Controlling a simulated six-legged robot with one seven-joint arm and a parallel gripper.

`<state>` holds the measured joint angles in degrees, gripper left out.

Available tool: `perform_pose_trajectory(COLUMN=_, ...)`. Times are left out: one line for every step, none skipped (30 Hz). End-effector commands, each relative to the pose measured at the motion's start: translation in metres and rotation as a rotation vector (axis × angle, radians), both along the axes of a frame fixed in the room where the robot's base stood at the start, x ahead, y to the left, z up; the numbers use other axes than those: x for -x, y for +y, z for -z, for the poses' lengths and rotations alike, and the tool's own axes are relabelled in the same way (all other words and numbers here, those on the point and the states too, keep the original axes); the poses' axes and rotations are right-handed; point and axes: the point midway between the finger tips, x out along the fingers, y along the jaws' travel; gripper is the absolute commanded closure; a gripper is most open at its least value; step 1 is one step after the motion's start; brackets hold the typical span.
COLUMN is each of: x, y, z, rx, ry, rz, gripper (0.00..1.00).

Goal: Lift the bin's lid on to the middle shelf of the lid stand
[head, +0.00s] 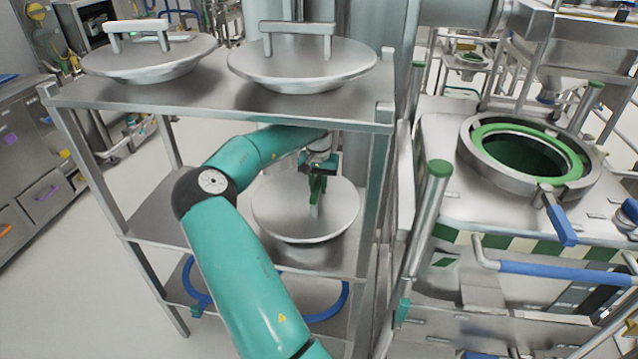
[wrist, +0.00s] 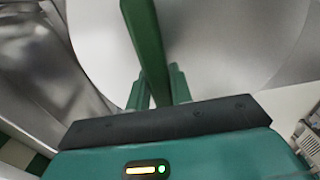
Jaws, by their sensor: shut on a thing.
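The lid stand (head: 75,120) is a metal rack on the left with a top shelf, a middle shelf and a lower one. A round grey lid (head: 275,217) is at the middle shelf (head: 155,225), level or nearly so; I cannot tell whether it touches the shelf. It also shows as a pale disc in the wrist view (wrist: 220,45). The bin (head: 490,165) at right stands open with a green inner ring.
Two handled lids, left (head: 150,62) and right (head: 300,70), sit on the top shelf (head: 215,100), close above my arm. The stand's posts flank my arm. A blue bin lever (head: 560,225) and a green-capped post (head: 430,200) stand to the right.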

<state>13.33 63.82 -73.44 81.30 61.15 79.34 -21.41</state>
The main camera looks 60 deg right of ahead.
Motion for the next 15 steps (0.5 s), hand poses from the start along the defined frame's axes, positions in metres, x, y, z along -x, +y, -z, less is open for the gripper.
perform_pose_trajectory(x=0.001, y=-0.001, z=-0.001, rx=0.004, ry=0.000, rz=0.002, gripper=1.00)
perform_pose_trajectory(x=0.001, y=-0.001, z=0.001, rx=0.004, ry=0.000, rz=0.002, gripper=1.00)
perform_pose_trajectory(x=0.001, y=-0.001, z=0.003, rx=0.004, ry=0.001, rz=0.002, gripper=1.00)
perform_pose_trajectory(x=0.001, y=-0.001, z=0.005, rx=0.004, ry=0.001, rz=0.002, gripper=1.00)
perform_pose_trajectory(x=0.001, y=-0.002, z=0.006, rx=0.004, ry=0.002, rz=0.002, gripper=1.00)
perform_pose_trajectory(x=0.001, y=-0.002, z=0.008, rx=0.005, ry=0.001, rz=0.002, gripper=1.00)
perform_pose_trajectory(x=0.001, y=-0.002, z=0.010, rx=0.004, ry=0.000, rz=0.002, gripper=1.00)
perform_pose_trajectory(x=0.001, y=-0.002, z=0.012, rx=0.004, ry=0.001, rz=0.002, gripper=1.00)
perform_pose_trajectory(x=0.001, y=-0.002, z=0.014, rx=0.004, ry=0.002, rz=0.003, gripper=1.00)
perform_pose_trajectory(x=0.001, y=-0.002, z=0.015, rx=0.004, ry=0.002, rz=0.003, gripper=1.00)
perform_pose_trajectory(x=0.001, y=-0.003, z=0.017, rx=0.004, ry=0.001, rz=0.003, gripper=1.00)
perform_pose_trajectory(x=0.001, y=-0.003, z=0.019, rx=0.004, ry=0.000, rz=0.003, gripper=1.00)
perform_pose_trajectory(x=0.001, y=-0.003, z=0.021, rx=0.004, ry=0.001, rz=0.003, gripper=1.00)
perform_pose_trajectory(x=0.001, y=-0.003, z=0.022, rx=0.004, ry=0.001, rz=0.003, gripper=1.00)
perform_pose_trajectory(x=0.001, y=-0.003, z=0.024, rx=0.005, ry=0.001, rz=0.002, gripper=1.00)
